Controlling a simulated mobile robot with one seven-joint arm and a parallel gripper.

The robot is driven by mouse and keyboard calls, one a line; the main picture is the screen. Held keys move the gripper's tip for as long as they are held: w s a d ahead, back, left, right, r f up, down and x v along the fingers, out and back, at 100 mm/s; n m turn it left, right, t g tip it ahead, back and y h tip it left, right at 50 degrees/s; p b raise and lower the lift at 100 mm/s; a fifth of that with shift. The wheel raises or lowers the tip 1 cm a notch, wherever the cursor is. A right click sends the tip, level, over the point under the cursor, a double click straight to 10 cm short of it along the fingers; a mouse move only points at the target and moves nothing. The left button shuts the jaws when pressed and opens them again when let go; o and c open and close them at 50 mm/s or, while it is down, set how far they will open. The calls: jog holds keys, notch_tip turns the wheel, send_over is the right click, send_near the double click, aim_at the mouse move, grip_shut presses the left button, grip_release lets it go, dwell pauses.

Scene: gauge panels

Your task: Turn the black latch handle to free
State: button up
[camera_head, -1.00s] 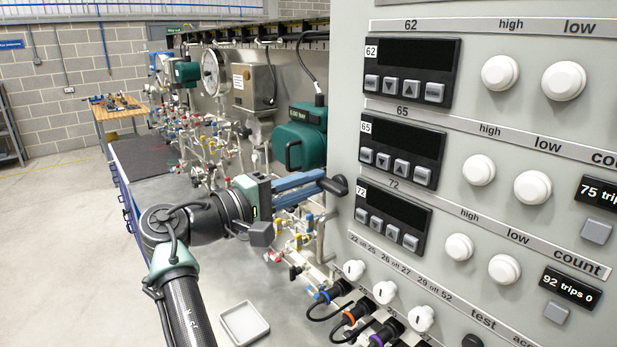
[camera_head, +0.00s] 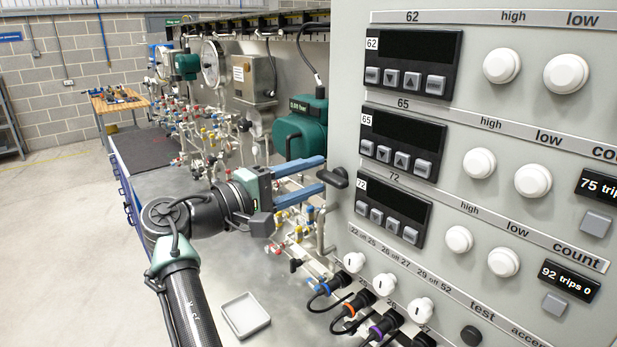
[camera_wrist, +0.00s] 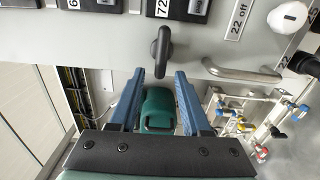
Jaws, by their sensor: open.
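The black latch handle (camera_head: 336,178) sits on the left edge of the grey panel (camera_head: 345,120). In the wrist view the handle (camera_wrist: 161,50) stands out from the panel face, just beyond my fingertips and roughly centred between them. My gripper (camera_head: 322,174) has two blue fingers spread apart, pointing at the handle. In the wrist view my gripper (camera_wrist: 160,75) is open with nothing between its fingertips. I see a small gap between the fingertips and the handle there; contact is not visible.
A silver bar handle (camera_wrist: 240,72) is on the panel to the right of the latch. A green gauge box (camera_head: 300,133) stands behind my fingers. Pipes and valves (camera_head: 295,240) lie below. A grey tray (camera_head: 245,315) sits on the bench.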

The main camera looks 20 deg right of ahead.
jog(key=b+v, duration=0.6)
jog(key=v, duration=0.7)
jog(key=shift+r, duration=0.1)
